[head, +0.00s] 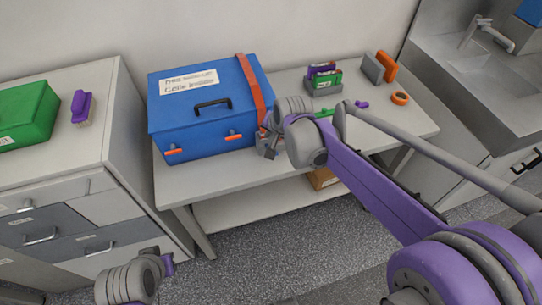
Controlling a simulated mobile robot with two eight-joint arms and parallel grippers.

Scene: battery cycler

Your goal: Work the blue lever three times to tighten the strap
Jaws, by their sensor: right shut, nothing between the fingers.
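A blue box (200,125) with a dark handle and orange latches stands on the table. An orange-red strap (249,82) runs over the right part of its lid and down its front. My right gripper (268,147) is shut and empty at the box's front right corner, close to the lower part of the strap. I cannot tell whether it touches anything there. I cannot make out the blue lever; my right gripper and wrist cover that area. Part of my left wrist shows low in the picture, with the left gripper (168,264) small and its fingers unclear.
A drawer cabinet (75,140) with a green case (24,115) and purple brush (82,107) stands left. A sink (485,65) is right.

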